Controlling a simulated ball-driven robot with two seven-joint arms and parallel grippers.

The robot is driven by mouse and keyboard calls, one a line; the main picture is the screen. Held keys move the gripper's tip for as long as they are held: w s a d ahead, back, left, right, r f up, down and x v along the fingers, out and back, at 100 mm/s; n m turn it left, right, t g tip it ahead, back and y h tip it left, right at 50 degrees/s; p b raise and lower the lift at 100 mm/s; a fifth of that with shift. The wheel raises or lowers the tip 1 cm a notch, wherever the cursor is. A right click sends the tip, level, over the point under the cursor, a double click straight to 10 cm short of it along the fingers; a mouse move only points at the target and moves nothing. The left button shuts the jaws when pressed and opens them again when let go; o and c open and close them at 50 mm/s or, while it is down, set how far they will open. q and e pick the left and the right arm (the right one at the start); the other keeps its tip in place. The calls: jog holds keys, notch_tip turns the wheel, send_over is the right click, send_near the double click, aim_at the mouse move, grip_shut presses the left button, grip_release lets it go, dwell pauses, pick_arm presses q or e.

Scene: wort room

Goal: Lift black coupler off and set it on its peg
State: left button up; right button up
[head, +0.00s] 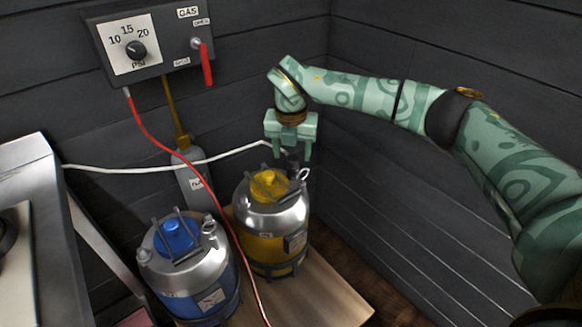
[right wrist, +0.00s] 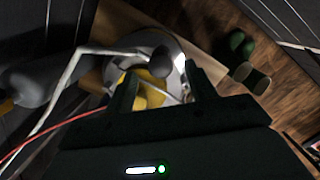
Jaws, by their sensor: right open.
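The black coupler (head: 293,160) is at the rear right of the yellow keg's top, at the end of a white hose. My right gripper (head: 291,150) is open just above it, fingers pointing down, one finger on either side in the head view. The yellow keg (head: 262,222) stands upright, partly hidden by the gripper in the wrist view. I cannot make out a peg. My left gripper is not in view.
A blue keg (head: 195,277) stands beside the yellow one on a wooden board (head: 322,292). A grey gas bottle (head: 196,190) is behind. A red hose (head: 205,185) runs down from the gas panel (head: 160,45). Green items (right wrist: 240,45) stand on the floor.

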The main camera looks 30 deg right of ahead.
aim_at(293, 157)
jog(key=f+b, duration=0.2)
jog(key=f, duration=0.1)
jog(key=w+f, duration=0.1)
jog(key=f, duration=0.1)
jog(key=shift+d+f+b, duration=0.15)
jog(key=shift+d+b, duration=0.2)
jog(key=shift+b, duration=0.05)
jog(key=shift+s+r, duration=0.15)
jog(key=shift+r, duration=0.05)
jog(key=c, duration=1)
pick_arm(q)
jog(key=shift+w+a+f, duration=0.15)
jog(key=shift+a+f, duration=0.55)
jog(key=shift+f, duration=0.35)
pick_arm(e)
jog(key=shift+c, duration=0.2)
